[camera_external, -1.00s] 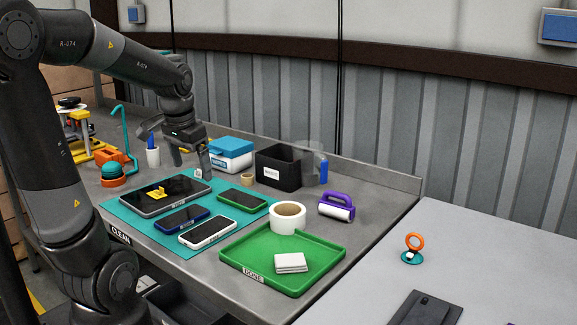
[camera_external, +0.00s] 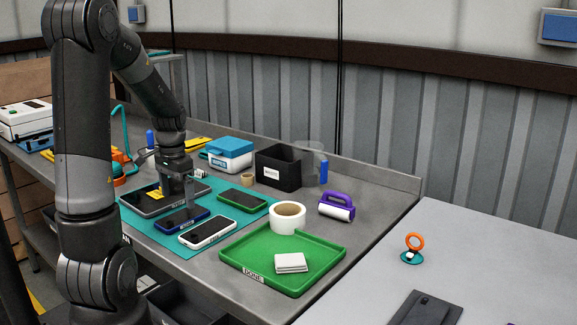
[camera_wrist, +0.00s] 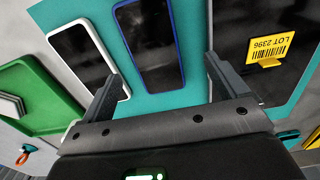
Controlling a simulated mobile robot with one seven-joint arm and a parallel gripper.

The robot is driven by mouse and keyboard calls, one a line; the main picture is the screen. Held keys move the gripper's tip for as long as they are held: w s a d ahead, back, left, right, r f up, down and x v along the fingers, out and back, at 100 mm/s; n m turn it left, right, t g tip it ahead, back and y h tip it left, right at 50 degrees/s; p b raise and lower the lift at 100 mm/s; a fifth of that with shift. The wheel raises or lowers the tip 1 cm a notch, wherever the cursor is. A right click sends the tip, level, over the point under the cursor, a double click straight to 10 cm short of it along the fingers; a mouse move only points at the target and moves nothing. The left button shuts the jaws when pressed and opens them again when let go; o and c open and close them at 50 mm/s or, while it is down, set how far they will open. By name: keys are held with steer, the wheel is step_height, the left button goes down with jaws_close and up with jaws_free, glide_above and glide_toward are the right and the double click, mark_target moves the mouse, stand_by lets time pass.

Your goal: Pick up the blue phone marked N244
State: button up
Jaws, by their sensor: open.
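The blue-rimmed phone (camera_external: 172,224) lies screen up on the teal mat (camera_external: 162,243) in the external view. It also shows in the wrist view (camera_wrist: 151,48), between my finger tips and ahead of them. Its marking is too small to read. My gripper (camera_external: 179,207) points down just above this phone, open and empty. In the wrist view my open fingers (camera_wrist: 160,75) straddle the phone's width. A white-rimmed phone (camera_external: 207,233) and a green-rimmed phone (camera_external: 242,200) lie beside it.
A green tray (camera_external: 245,257) with a white cloth (camera_external: 291,262) and a tape roll (camera_external: 287,215) stand right of the mat. A purple-handled roller (camera_external: 337,206), black bin (camera_external: 278,168) and blue-lidded box (camera_external: 230,153) stand farther back. The grey table at right is mostly clear.

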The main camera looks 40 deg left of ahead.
mark_target(182, 216)
steer(key=f, duration=0.5)
steer(key=shift+w+d+f, duration=0.1)
steer(key=shift+d+f, duration=0.05)
steer(key=shift+d, duration=0.25)
steer(key=c, duration=1.2)
